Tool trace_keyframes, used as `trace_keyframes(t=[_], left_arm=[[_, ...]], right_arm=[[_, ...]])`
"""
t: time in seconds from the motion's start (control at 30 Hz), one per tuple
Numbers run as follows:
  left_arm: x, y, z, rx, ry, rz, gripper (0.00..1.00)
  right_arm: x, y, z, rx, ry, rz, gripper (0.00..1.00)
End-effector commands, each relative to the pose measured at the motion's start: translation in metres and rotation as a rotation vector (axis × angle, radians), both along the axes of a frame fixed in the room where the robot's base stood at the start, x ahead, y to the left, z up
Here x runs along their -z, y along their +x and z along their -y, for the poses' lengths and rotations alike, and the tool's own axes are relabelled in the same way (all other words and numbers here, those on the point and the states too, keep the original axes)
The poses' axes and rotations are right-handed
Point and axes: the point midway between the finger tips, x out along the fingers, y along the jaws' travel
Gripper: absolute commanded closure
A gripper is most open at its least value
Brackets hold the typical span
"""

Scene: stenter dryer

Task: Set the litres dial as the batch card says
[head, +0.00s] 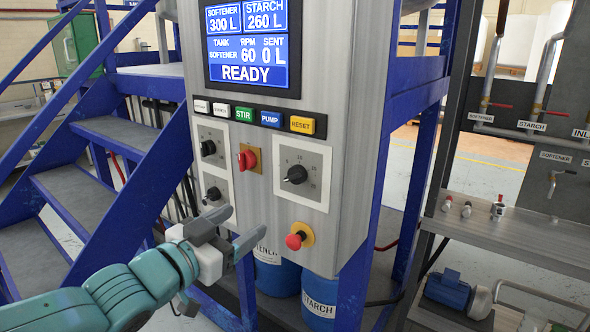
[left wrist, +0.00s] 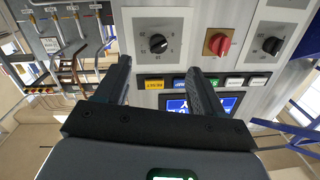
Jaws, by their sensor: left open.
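The control panel (head: 335,130) carries a large dial (head: 294,174) on a pale plate at the right, its scale too small to read fully. This dial also shows upside down in the left wrist view (left wrist: 158,43), beyond and between my fingertips. Two smaller dials, upper (head: 208,147) and lower (head: 212,194), sit at the left. I cannot read which is the litres dial. The screen (head: 247,45) reads softener 300 L, starch 260 L, sent 0 L, READY. No batch card is recognisable. My left gripper (head: 244,224) is open and empty, low before the panel. My right gripper is out of view.
A red switch (head: 247,160) sits between the dials, and a red push button (head: 299,236) sits below the large dial. A button row (head: 244,114) runs under the screen. Blue stairs (head: 95,190) stand left, blue drums (head: 319,302) below, and a pipe bench (head: 520,235) right.

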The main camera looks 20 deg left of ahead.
Motion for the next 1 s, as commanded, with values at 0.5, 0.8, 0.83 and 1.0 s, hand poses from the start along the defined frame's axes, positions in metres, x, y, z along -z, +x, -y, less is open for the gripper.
trace_keyframes(t=[0.5, 0.8, 0.83, 1.0], left_arm=[[-0.029, 0.041, 0.014, -0.005, 0.001, 0.04, 0.32], [-0.032, 0.111, 0.032, -0.004, 0.002, 0.041, 0.32], [-0.031, 0.116, 0.034, -0.004, 0.001, 0.04, 0.32], [-0.03, 0.138, 0.04, -0.004, 0.002, 0.043, 0.32]], right_arm=[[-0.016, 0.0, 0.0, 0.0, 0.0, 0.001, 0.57], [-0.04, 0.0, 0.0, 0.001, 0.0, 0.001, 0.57], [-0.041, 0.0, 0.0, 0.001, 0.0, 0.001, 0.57], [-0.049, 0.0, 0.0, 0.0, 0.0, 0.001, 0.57]])
